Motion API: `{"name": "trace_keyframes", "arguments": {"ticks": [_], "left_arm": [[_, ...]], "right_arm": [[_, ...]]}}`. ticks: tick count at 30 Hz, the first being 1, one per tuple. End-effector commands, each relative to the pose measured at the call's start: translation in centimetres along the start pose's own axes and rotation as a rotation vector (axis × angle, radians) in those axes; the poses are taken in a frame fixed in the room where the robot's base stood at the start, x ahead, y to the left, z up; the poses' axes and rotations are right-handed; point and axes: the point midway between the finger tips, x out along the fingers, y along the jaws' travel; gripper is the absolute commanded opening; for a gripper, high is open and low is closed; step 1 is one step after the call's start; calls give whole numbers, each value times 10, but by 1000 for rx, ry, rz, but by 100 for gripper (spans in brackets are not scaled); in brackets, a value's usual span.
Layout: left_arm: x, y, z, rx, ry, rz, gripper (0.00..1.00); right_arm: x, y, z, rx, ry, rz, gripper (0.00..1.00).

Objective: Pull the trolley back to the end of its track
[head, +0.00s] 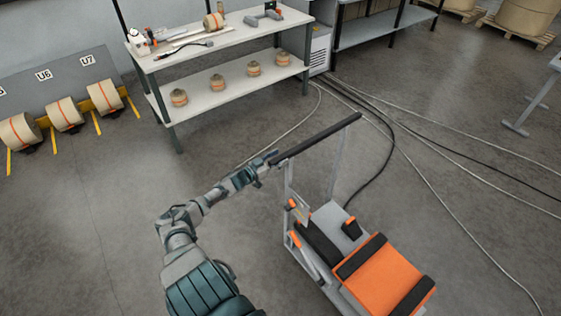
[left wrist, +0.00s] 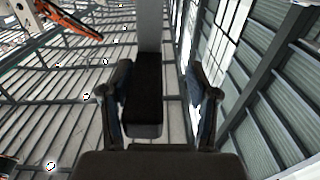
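The trolley has an orange and black deck (head: 378,275), a grey frame and a black bar handle (head: 318,138) on uprights. My left gripper (head: 270,160) is at the left end of the handle. In the left wrist view the black handle (left wrist: 143,95) lies between the two fingers of my left gripper (left wrist: 160,95), nearer the left finger. A gap shows between the handle and the right finger, so the gripper looks open around or just behind the bar end. My right gripper is not in view. I cannot make out a track.
A two-tier bench (head: 215,40) with several small rolls stands behind. Large paper rolls (head: 65,114) rest in a rack at the left. Cables (head: 420,165) run over the floor right of the trolley. The floor at the left (head: 80,225) is clear.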

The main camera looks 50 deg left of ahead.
Motion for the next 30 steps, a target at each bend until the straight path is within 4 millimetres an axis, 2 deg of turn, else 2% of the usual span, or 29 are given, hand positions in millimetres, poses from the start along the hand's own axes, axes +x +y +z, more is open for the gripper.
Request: {"name": "trace_keyframes", "arguments": {"ticks": [17,23,30], "left_arm": [[-3,2,3,1,-8,-2,55],[-25,2,5,-1,-11,-1,55],[-70,5,3,2,-13,-1,55]], "right_arm": [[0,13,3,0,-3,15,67],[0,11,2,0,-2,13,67],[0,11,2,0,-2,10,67]]}}
